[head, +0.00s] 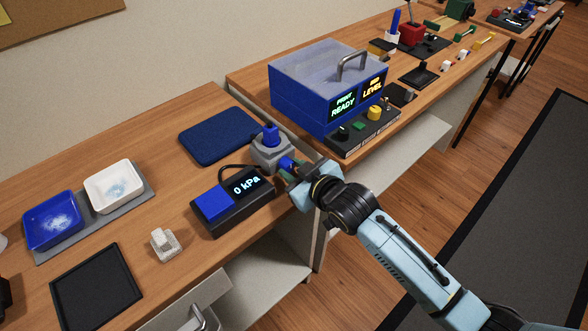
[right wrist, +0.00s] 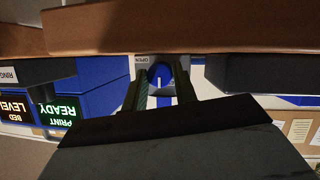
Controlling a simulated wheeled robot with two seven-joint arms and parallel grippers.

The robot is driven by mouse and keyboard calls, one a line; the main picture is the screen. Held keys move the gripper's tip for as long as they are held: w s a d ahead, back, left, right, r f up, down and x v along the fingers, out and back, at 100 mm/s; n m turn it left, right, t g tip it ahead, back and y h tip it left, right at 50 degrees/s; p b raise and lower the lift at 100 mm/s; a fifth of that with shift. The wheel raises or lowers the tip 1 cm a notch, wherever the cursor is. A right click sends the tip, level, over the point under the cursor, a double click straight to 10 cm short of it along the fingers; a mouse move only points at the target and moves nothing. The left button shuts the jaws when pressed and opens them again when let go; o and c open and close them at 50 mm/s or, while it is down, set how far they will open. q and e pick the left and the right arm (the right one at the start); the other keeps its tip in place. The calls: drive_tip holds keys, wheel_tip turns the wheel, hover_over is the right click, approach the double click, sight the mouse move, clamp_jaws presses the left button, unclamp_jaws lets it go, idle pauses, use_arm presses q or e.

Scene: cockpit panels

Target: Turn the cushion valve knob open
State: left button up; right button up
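The valve is a grey block (head: 268,153) on the wooden table, with a blue part on top (head: 270,134) and a blue knob (head: 287,163) on its front side. My right gripper (head: 293,168) is at this front knob. In the right wrist view, the two fingers (right wrist: 160,82) stand apart on either side of the blue knob (right wrist: 160,73), beside a small "OPEN" label (right wrist: 147,59). Slim gaps seem to show between fingers and knob; firm contact cannot be seen. A navy cushion (head: 220,136) lies flat behind the valve. My left gripper is not in view.
A black gauge box (head: 232,204) reading "0 kPa" stands just left of the gripper. A blue printer box (head: 300,95) with lit displays is behind right. A white block (head: 164,243), a blue dish (head: 53,222) and a white dish (head: 114,188) are further left.

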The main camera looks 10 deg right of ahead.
drive_tip(key=c, duration=0.4)
drive_tip(key=shift+r+p, duration=0.1)
drive_tip(key=shift+p, duration=0.3)
drive_tip(key=shift+c, duration=0.2)
drive_tip(key=shift+r+m+g+y+p, duration=0.25)
drive_tip(key=shift+m+p, duration=0.35)
drive_tip(key=shift+p, duration=0.6)
drive_tip(key=shift+w+d+f+m+g+y+p, duration=0.15)
drive_tip(key=shift+m+g+y+p, duration=0.1)
drive_tip(key=shift+m+y+p, duration=0.15)
drive_tip(key=shift+f+m+g+y+p, duration=0.1)
drive_tip(key=shift+m+g+y+p, duration=0.15)
drive_tip(key=shift+m, duration=0.25)
drive_tip(key=shift+m+y, duration=0.3)
drive_tip(key=o, duration=1)
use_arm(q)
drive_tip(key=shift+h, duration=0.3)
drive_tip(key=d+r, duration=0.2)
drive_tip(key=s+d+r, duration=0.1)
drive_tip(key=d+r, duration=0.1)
